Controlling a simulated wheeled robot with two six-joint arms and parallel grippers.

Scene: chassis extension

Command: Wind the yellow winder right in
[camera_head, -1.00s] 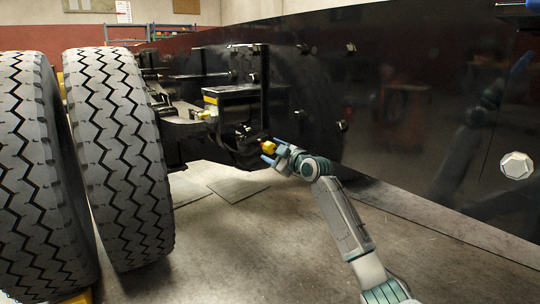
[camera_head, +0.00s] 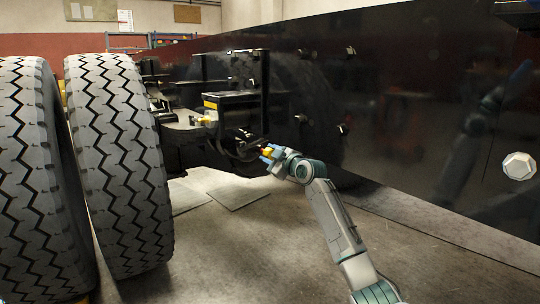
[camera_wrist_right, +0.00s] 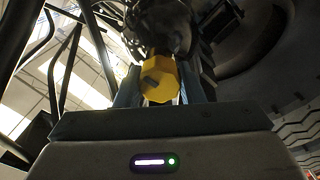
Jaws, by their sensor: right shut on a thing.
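The yellow winder (camera_head: 266,152) sits on the dark mechanism under the black chassis, near the middle of the head view. In the right wrist view the winder (camera_wrist_right: 160,80) is a yellow faceted knob with a dark mark on its face. My right gripper (camera_head: 269,154) is at the winder, its blue fingers on either side of it. In the right wrist view the fingers of the gripper (camera_wrist_right: 160,88) stand left and right of the knob, shut on it. The fingers partly hide the winder in the head view. My left gripper is out of view.
Two large tyres (camera_head: 118,165) stand at the left. A glossy black panel (camera_head: 420,130) runs along the right behind my arm. A black box with a yellow stripe (camera_head: 230,103) is just above the winder. The floor (camera_head: 235,250) below is open.

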